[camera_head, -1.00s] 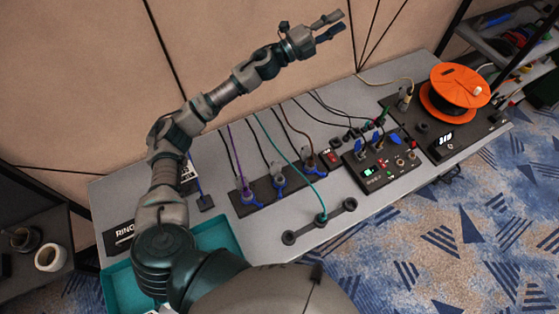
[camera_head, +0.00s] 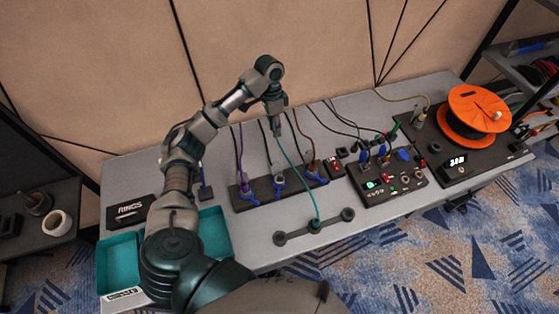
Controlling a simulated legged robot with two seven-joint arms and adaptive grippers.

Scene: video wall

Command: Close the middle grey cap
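A black strip (camera_head: 262,192) on the table bears three connectors with blue levers and cables. The left one (camera_head: 245,188) has a purple cable, the right one (camera_head: 312,170) a brown cable. The middle one is grey (camera_head: 279,178) with a dark cable; whether its cap is open or closed is too small to tell. My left gripper (camera_head: 279,132) points down above and behind the middle connector, seemingly apart from it. Its fingers are too small and edge-on to show whether they are open. My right gripper is not in view.
A bar with round ends (camera_head: 335,224) and a green cable lies in front of the strip. A black control panel (camera_head: 388,184), an orange reel (camera_head: 478,110) and a black box (camera_head: 452,158) stand to the right.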

